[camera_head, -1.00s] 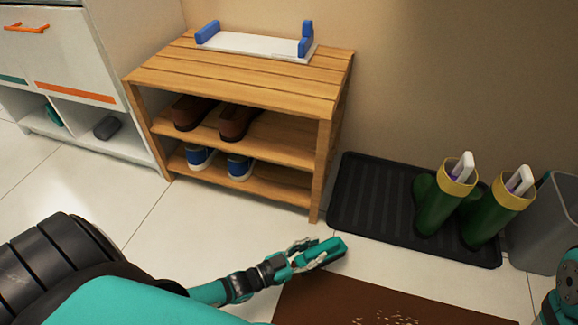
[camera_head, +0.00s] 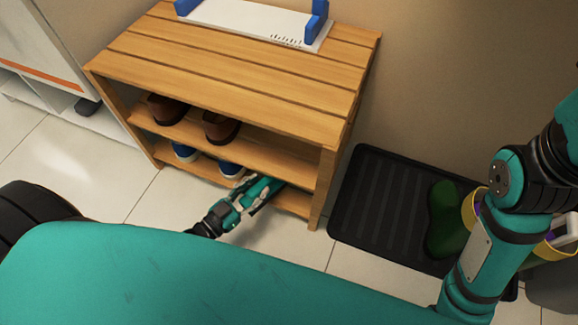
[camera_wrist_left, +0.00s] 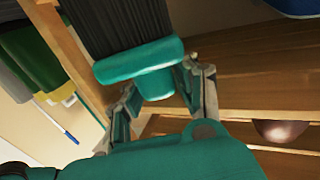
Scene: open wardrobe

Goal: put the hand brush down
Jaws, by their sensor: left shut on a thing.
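The hand brush (camera_head: 264,188) has a teal body. Its dark bristles (camera_wrist_left: 118,22) show in the left wrist view. My left gripper (camera_head: 246,196) is shut on the brush and holds it inside the open front of the wooden shoe rack (camera_head: 250,72). The brush is at the bottom shelf (camera_head: 293,203), right of the blue shoes (camera_head: 186,153). In the left wrist view the gripper fingers (camera_wrist_left: 160,88) clasp the brush's teal part (camera_wrist_left: 140,60). I cannot tell whether the bristles touch the shelf. My right arm crosses the right side; its gripper is out of view.
Brown shoes (camera_head: 221,127) stand on the middle shelf above. A white rack with blue ends (camera_head: 250,20) lies on top. A black tray (camera_head: 375,205) with green boots (camera_head: 443,215) is to the right. White cabinet (camera_head: 45,50) stands at left.

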